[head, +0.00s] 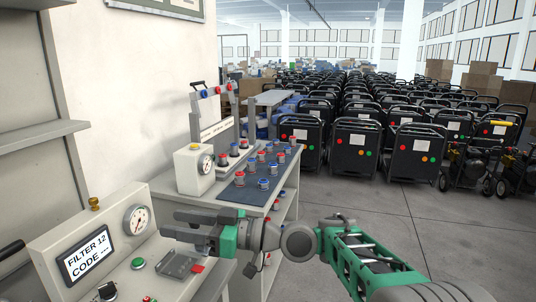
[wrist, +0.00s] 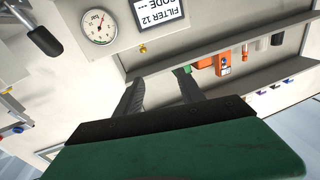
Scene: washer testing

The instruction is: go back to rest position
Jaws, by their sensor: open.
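My gripper (head: 186,227) is stretched out to the left in the head view, above the front of the test bench (head: 215,289). Its two dark fingers are apart, and nothing shows between them. The wrist view also shows the open fingers of my gripper (wrist: 160,95), with the green gripper body below them. A grey metal fixture with a red part (head: 180,263) lies below the fingers.
A second table holds a dark mat (head: 240,192) with several red and blue capped parts. Rows of black wheeled machines (head: 355,147) fill the hall. The grey floor (head: 400,230) to the right is clear.

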